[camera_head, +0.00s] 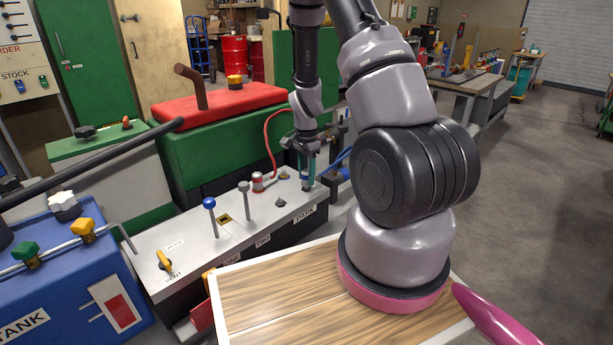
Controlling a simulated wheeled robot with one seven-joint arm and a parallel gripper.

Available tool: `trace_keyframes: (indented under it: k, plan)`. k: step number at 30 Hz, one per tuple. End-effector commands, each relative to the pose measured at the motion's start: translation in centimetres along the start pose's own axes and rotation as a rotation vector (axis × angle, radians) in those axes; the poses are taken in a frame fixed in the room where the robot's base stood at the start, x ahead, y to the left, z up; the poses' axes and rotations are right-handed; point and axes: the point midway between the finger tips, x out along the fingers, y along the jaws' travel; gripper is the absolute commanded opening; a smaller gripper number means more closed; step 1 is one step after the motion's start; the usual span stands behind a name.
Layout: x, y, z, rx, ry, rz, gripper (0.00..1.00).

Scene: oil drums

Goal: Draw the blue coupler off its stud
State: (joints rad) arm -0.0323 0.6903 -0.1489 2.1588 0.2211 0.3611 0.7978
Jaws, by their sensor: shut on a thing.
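My gripper (306,168) points down over the far right end of the grey panel (190,236). Its teal fingers are shut on the blue coupler (306,184), which shows as a small blue and dark piece below the fingertips. The coupler looks upright and close to the panel top. The fingers hide its upper part, and I cannot tell whether it is still seated on its stud. A blue hose (342,158) shows just right of the gripper.
A red coupler (258,181) with a red hose (270,135) stands left of my gripper. A small dark stud (281,202) sits near the PARK label. Blue-knobbed (210,203) and grey (244,187) levers stand further left. A green and red machine (220,130) rises behind.

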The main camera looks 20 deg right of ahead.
Motion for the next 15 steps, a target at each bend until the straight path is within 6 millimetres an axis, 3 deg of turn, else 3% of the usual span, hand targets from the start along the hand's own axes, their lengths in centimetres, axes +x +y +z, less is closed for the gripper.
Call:
trace_keyframes:
  k: [15]
  plan:
    - [-1.01, -0.03, 0.04, -0.001, 0.0, -0.001, 0.0]
